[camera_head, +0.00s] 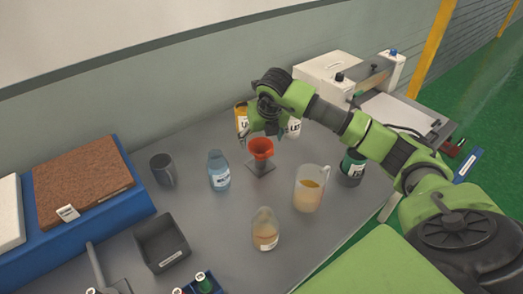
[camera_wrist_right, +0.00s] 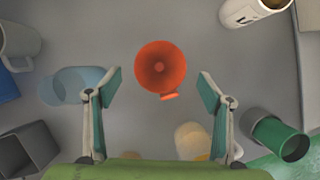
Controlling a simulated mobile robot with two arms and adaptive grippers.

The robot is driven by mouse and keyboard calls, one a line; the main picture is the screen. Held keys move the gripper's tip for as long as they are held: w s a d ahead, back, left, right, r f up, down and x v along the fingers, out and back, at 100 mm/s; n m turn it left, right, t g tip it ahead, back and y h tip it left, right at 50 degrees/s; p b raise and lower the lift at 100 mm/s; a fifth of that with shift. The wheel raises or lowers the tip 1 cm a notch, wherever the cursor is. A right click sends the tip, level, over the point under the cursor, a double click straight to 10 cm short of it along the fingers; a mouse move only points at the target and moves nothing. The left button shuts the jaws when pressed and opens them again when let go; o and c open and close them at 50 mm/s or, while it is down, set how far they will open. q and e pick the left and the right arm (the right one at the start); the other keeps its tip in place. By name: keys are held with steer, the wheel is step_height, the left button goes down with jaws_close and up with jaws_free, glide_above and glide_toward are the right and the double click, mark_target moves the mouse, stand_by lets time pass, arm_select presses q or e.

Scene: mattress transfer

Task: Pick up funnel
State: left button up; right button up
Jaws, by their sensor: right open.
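The orange-red funnel (camera_head: 261,149) stands on a small grey stand (camera_head: 261,168) on the grey table. In the right wrist view the funnel (camera_wrist_right: 160,67) is seen from above, with its round mouth and a small tab at its lower edge. My right gripper (camera_head: 262,134) hangs over the funnel in the head view, partly hiding what is behind it. In the right wrist view the right gripper (camera_wrist_right: 158,88) is open, with one finger on each side of the funnel and apart from it. My left gripper is not in view.
A blue bottle (camera_head: 218,172) stands left of the funnel and a jug (camera_head: 310,188) right of it. A bottle of tan liquid (camera_head: 265,230) is in front.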

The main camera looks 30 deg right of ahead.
mark_target(260, 152)
steer(key=shift+f, duration=0.2)
steer(key=p+x, duration=0.2)
steer(key=x, duration=0.2)
steer(key=shift+f+p, duration=0.15)
steer(key=shift+p, duration=0.15)
steer(key=shift+w+f, duration=0.1)
steer(key=shift+f, duration=0.4)
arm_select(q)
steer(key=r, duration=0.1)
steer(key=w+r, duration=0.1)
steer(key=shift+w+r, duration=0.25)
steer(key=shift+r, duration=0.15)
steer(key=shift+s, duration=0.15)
arm_select(e)
steer(key=c, duration=1)
